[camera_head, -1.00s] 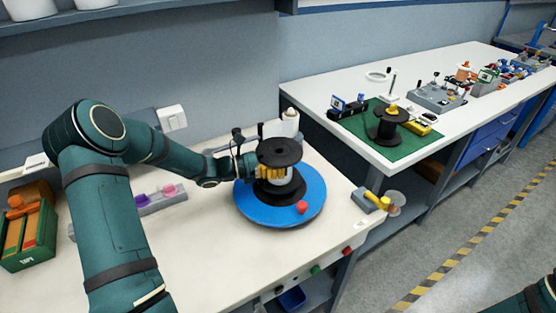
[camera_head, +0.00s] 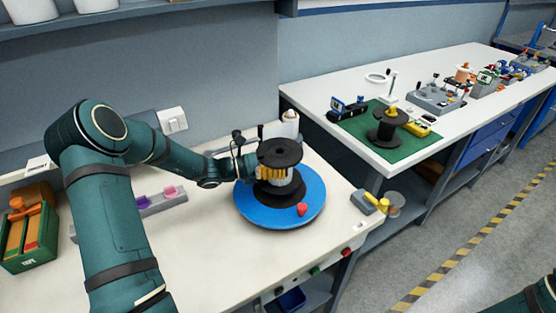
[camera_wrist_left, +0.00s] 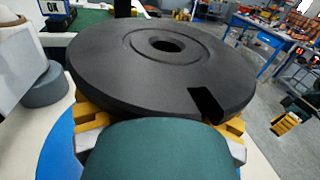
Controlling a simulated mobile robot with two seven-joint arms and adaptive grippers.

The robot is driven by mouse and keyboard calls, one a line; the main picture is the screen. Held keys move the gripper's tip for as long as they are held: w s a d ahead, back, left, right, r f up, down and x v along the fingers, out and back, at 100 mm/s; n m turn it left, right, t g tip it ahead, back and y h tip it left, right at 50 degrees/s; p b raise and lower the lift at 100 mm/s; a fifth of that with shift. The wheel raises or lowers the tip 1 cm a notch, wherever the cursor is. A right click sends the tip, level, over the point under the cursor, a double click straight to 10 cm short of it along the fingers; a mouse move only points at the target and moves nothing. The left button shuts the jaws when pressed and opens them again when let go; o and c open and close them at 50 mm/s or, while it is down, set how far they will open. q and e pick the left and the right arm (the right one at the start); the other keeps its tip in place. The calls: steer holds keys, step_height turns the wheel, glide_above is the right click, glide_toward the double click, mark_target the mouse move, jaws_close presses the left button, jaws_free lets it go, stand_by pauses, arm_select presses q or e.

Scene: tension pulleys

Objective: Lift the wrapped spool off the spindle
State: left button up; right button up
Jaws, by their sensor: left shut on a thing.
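The wrapped spool (camera_head: 280,153) has black flanges and a pale wrapped middle. It stands upright over the blue round turntable (camera_head: 255,212) on the near bench. In the left wrist view its black top flange (camera_wrist_left: 130,65) fills the middle, with a dark centre hole and a notch at its rim. My left gripper (camera_head: 272,173) is shut on the spool, its yellow fingers around the wrapped middle below the top flange. The spindle is hidden by the spool. My right gripper is not in view; only a bit of my right arm shows at the lower right.
A red knob (camera_head: 302,209) sits on the turntable's front. A white bottle-like thing (camera_head: 290,122) stands behind the spool. A grey and yellow device (camera_head: 370,201) is at the bench's right edge. Another black spool (camera_head: 385,130) stands on a green mat (camera_head: 408,147) on the far bench.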

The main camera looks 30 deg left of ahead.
mark_target(279, 149)
arm_select(q)
steer(key=shift+r, duration=0.25)
steer(key=shift+r+p, duration=1.6)
steer(key=shift+r, duration=0.1)
stand_by(0.4)
steer(key=shift+r+p, duration=1.7)
steer(key=shift+r+p, duration=1.35)
steer(key=shift+r, duration=0.2)
